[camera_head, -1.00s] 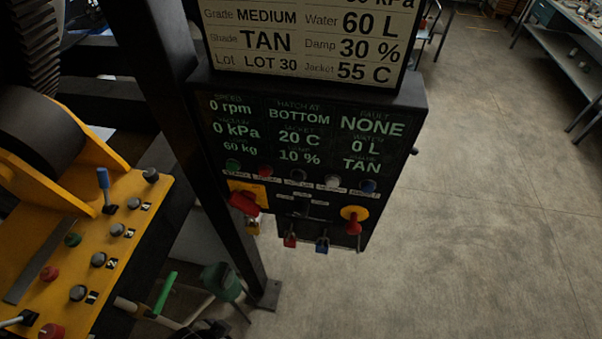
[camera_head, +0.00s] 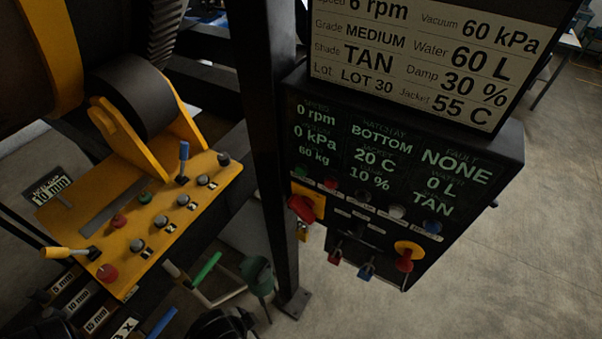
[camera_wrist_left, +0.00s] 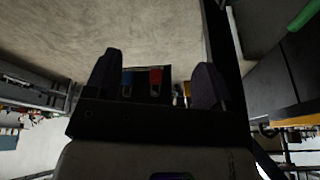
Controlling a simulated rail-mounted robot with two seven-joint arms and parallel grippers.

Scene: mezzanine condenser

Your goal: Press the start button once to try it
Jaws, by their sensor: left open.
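A dark control box (camera_head: 325,240) hangs beside a black post, with green readouts on its face. A row of small buttons runs under the readouts. A green button (camera_head: 300,172) is at the row's left end, a red one (camera_head: 330,184) beside it; their labels are too small to read surely. Another green button (camera_head: 145,197) sits on the yellow console. My left gripper (camera_wrist_left: 158,60) is open and empty in the left wrist view, with the box's blue and red lower parts beyond its fingers. I cannot see contact with any button. My right gripper is not in view.
The yellow console (camera_head: 185,235) holds levers and several knobs at left. A red handle (camera_head: 301,208) and a yellow disc with a red lever (camera_head: 408,250) stick out from the box. A settings sign (camera_head: 420,60) stands above. Open floor lies at right.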

